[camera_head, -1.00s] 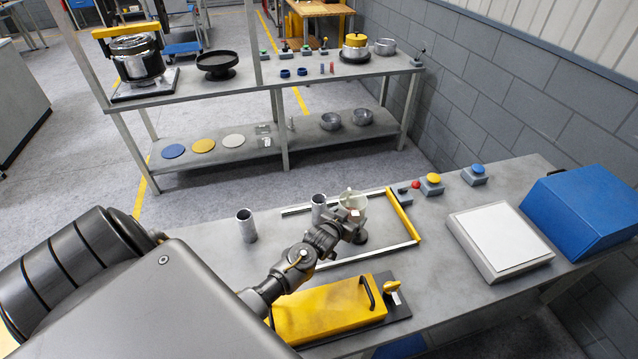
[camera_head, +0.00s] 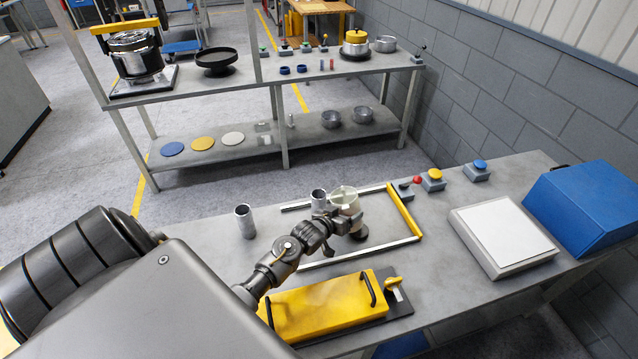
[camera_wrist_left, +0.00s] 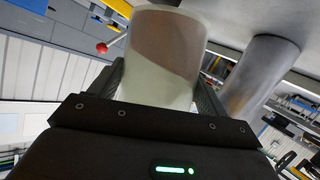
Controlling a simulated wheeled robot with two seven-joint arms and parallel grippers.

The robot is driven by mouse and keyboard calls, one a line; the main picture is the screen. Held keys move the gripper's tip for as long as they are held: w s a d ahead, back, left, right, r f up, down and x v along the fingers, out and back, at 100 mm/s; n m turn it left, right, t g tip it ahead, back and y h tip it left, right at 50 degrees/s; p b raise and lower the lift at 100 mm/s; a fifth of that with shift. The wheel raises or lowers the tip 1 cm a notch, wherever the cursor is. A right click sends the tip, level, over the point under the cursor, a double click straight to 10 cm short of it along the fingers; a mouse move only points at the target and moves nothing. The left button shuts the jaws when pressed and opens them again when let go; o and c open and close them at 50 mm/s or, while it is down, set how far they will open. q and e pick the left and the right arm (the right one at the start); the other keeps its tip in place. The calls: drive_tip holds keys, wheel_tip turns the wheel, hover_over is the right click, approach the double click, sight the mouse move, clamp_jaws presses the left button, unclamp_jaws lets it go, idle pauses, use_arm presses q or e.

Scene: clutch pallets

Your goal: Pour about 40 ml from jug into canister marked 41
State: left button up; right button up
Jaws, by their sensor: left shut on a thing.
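The jug (camera_head: 344,198) is a cream, translucent vessel above the work table. My left gripper (camera_head: 338,216) is shut on it. In the left wrist view the jug (camera_wrist_left: 162,62) stands between the fingers, and the pale liquid inside has a slanted surface, so the jug is tilted. One grey cylindrical canister (camera_head: 318,199) stands upright just left of the jug; a grey cylinder also shows beside the jug in the wrist view (camera_wrist_left: 262,75). A second grey canister (camera_head: 245,222) stands further left. No number is readable on either canister. My right gripper is not in view.
A metal frame with a yellow bar (camera_head: 404,211) lies around the jug's area. A yellow box with black handles (camera_head: 325,305) is in front. Push buttons (camera_head: 433,181), a white-topped panel (camera_head: 505,235) and a blue box (camera_head: 590,205) stand to the right.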

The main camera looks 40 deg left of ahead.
sight(339, 193)
use_arm(q)
drive_tip(key=shift+a+f+n, duration=0.2)
drive_tip(key=shift+a+n, duration=0.05)
drive_tip(key=shift+n, duration=0.05)
drive_tip(key=r+n, duration=0.1)
drive_tip(key=r, duration=0.1)
drive_tip(key=a+r+n+t+h+p, duration=0.1)
drive_tip(key=r, duration=0.2)
drive_tip(key=a+r+n+h, duration=0.1)
drive_tip(key=r, duration=0.1)
drive_tip(key=shift+s+a+r+p, duration=0.1)
drive_tip(key=shift+s+r+p, duration=0.1)
drive_tip(key=shift+p, duration=0.15)
drive_tip(key=r+n+t+b, duration=0.1)
drive_tip(key=n, duration=0.1)
drive_tip(key=shift+r+n+h, duration=0.1)
drive_tip(key=shift+n+h, duration=0.2)
drive_tip(key=shift+h, duration=0.1)
drive_tip(key=shift+s+f+n+t+b, duration=0.1)
drive_tip(key=shift+f+n+t+b, duration=0.1)
drive_tip(key=shift+n+t+b, duration=0.85)
drive_tip(key=shift+d+m+g, duration=0.25)
drive_tip(key=shift+g, duration=0.2)
